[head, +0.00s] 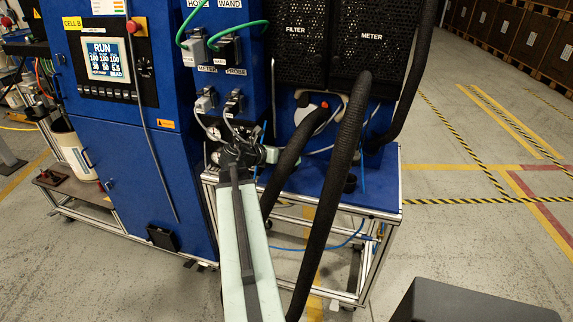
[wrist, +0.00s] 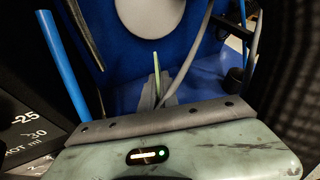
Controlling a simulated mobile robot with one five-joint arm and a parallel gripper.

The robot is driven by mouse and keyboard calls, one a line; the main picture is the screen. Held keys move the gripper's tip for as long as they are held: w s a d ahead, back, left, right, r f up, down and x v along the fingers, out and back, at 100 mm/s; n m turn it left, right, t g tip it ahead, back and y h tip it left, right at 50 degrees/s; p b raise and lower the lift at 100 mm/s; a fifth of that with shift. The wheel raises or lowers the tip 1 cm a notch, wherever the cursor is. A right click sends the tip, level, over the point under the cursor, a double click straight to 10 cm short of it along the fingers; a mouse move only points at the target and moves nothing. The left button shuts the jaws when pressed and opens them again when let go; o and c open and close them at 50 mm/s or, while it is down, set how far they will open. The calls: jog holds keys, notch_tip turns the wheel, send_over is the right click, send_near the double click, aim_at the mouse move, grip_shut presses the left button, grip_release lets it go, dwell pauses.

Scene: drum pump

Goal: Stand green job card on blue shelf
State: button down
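The green job card (wrist: 156,61) shows in the wrist view as a thin pale green strip, seen nearly edge-on and upright. Its lower end is between the grey fingers of my gripper (wrist: 156,86), which look shut on it. In the head view my gripper (head: 240,153) is at the left end of the blue shelf (head: 380,190), in front of the blue cabinet. I cannot make out the card there. Blue surface (wrist: 125,98) also lies behind the fingers in the wrist view. Whether the card touches it, I cannot tell.
Thick black hoses (head: 345,150) cross in front of the shelf, close to the right of my arm. A small black cup (head: 350,183) stands on the shelf. Cables hang from plugs (head: 235,101) above my gripper. A blue tube (wrist: 62,62) passes on the left in the wrist view.

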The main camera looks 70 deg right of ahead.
aim_at(286, 159)
notch_tip(286, 159, down, 4)
jog(key=b, duration=0.2)
jog(key=shift+r+b, duration=0.2)
jog(key=shift+b, duration=0.15)
jog(key=shift+r, duration=0.2)
jog(key=c, duration=2)
grip_release()
jog(key=shift+f, duration=0.25)
jog(key=shift+c, duration=0.2)
jog(key=o, duration=0.4)
jog(key=shift+r, duration=0.1)
